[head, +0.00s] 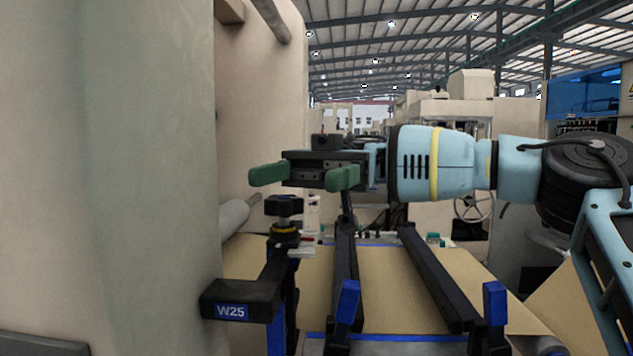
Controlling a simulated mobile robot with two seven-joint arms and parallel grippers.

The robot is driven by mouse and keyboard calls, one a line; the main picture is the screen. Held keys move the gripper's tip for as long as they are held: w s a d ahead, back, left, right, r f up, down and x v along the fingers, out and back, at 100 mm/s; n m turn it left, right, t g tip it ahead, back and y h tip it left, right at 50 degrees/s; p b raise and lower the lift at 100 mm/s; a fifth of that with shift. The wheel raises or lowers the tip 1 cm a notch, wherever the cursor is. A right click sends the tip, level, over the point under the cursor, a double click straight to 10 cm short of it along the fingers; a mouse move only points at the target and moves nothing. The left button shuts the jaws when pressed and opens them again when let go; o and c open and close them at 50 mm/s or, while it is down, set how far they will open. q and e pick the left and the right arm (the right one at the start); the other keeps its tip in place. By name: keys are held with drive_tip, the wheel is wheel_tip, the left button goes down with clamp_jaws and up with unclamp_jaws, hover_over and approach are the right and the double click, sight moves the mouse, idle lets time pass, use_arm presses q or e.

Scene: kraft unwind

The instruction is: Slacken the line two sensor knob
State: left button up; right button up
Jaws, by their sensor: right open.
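A black knob (284,205) with a wide flat top sits on a short stem with a yellow ring, on a black and blue post left of centre. A black bracket (240,299) with a blue W25 label reaches left from that post. I cannot read from the picture whether this is line two. My right gripper (292,180) comes in from the right with its two green fingers spread apart and nothing between them. It shows just above the knob, apart from it in the picture; the depth between them is hard to tell. My left gripper is not in view.
A large pale machine wall (110,150) fills the left side, with a grey roller (235,216) beside it. Brown kraft web (400,285) runs below, crossed by black rails (437,280) with blue ends. Open air lies above the gripper.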

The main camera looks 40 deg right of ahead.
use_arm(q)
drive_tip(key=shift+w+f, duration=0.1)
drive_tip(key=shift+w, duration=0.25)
use_arm(e)
drive_tip(key=s+a, duration=0.4)
drive_tip(key=s, duration=0.2)
drive_tip(key=shift+s+a+r, duration=0.15)
drive_tip(key=shift+s+r, duration=0.2)
